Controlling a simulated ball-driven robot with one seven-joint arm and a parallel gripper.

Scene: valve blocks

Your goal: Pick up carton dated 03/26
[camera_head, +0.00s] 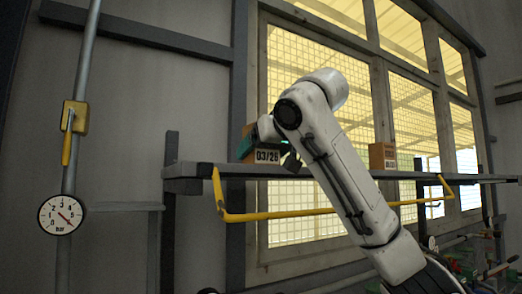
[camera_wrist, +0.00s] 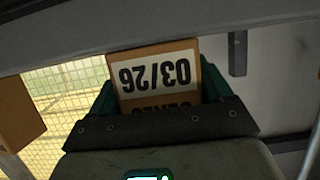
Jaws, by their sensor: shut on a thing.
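The carton dated 03/26 (camera_head: 268,157) is a small brown box with a white label, at the left part of a grey shelf in the head view. In the wrist view the carton (camera_wrist: 156,72) shows its label upside down, between the two green fingers. My gripper (camera_head: 256,142) is shut on this carton, with a finger on each side of it. The gripper also shows in the wrist view (camera_wrist: 158,88). I cannot tell whether the carton touches the shelf. My arm hides part of the shelf in the head view.
A second carton (camera_head: 383,155) stands on the grey shelf (camera_head: 205,170) further right; its label is too small to read surely. A yellow rail (camera_head: 280,214) runs below the shelf's front. A gauge (camera_head: 61,214) and yellow-handled valve (camera_head: 72,117) are on a pipe at left.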

